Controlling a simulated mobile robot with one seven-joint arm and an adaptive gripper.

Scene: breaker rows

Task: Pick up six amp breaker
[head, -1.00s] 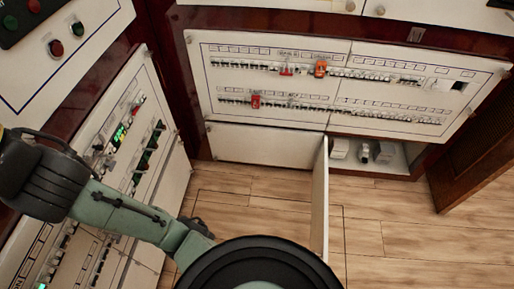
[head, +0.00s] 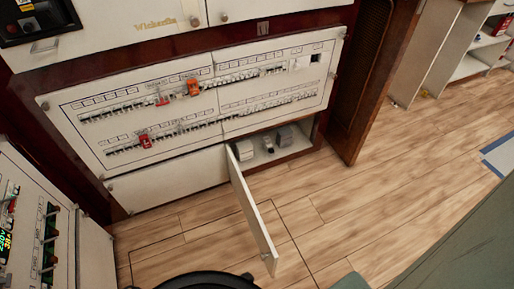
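A white breaker panel (head: 190,110) with two rows of small breakers fills the upper middle of the head view. Red lock-outs or tags sit on the upper row (head: 163,100) and the lower row (head: 145,141); an orange one (head: 193,88) is on the upper row. Below the panel is an open low compartment with a pale block (head: 244,151), a small dark-and-light item (head: 267,144) and a grey block (head: 285,137) inside. The ratings are too small to read, so I cannot tell which is the six amp breaker. My gripper is out of view.
The white compartment door (head: 253,220) stands open, jutting out over the wooden floor (head: 350,200). A second panel (head: 35,240) with lit displays is at the lower left. A dark wooden door (head: 362,80) stands right of the panel.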

